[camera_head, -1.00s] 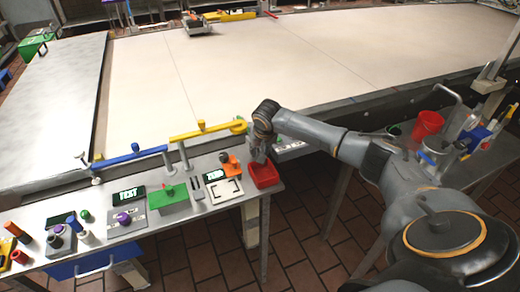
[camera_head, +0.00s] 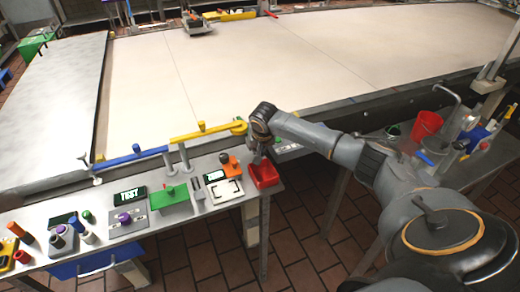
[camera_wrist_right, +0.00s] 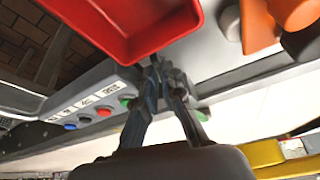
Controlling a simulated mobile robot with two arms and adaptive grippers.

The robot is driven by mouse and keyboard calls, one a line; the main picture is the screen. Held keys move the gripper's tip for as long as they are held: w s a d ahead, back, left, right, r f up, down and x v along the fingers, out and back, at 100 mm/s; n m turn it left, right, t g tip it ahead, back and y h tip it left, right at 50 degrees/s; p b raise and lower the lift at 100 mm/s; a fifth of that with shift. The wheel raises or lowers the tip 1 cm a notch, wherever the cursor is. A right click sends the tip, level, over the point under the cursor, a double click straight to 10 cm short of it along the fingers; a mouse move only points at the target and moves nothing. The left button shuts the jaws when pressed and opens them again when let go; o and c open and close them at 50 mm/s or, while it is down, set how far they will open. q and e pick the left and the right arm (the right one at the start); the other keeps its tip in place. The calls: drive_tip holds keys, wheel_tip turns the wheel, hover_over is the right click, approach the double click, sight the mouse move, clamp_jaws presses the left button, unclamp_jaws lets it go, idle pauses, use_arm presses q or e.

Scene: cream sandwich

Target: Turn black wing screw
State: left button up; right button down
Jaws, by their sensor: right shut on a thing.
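My right gripper (camera_head: 256,156) reaches down beside the red tray at the right end of the front table. In the right wrist view the fingers (camera_wrist_right: 155,68) come together at their tips, just below the tray's edge. They are shut on a small dark part, which looks like the black wing screw but is mostly hidden by the fingertips. In the head view the wing screw cannot be made out, as my wrist covers that spot. My left gripper is in neither current view.
The red tray (camera_head: 265,174) is close to the fingers. A panel with coloured buttons (camera_wrist_right: 90,103) lies just past them. An orange part (camera_head: 230,165) and a yellow arm (camera_head: 205,131) stand to the left. A red bucket (camera_head: 427,125) stands at the right.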

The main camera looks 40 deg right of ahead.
drive_tip(key=m+p, duration=0.1)
drive_tip(key=m+h+p, duration=0.1)
drive_tip(key=m, duration=0.1)
drive_tip(key=shift+w+a+r+g+p, duration=0.1)
drive_tip(key=shift+a+r+g+p, duration=0.1)
drive_tip(key=shift+g+p, duration=0.15)
drive_tip(key=shift+f+m+g+h+p, duration=0.1)
drive_tip(key=shift+m+g+h+p, duration=0.2)
drive_tip(key=shift+m+p, duration=0.55)
drive_tip(key=shift+w+f+m+g, duration=0.1)
drive_tip(key=shift+m+g, duration=0.15)
drive_tip(key=shift+m, duration=0.8)
drive_tip(key=shift+h, duration=0.3)
drive_tip(key=c, duration=1.5)
unclamp_jaws()
drive_tip(key=v, duration=1.2)
drive_tip(key=shift+d, duration=0.1)
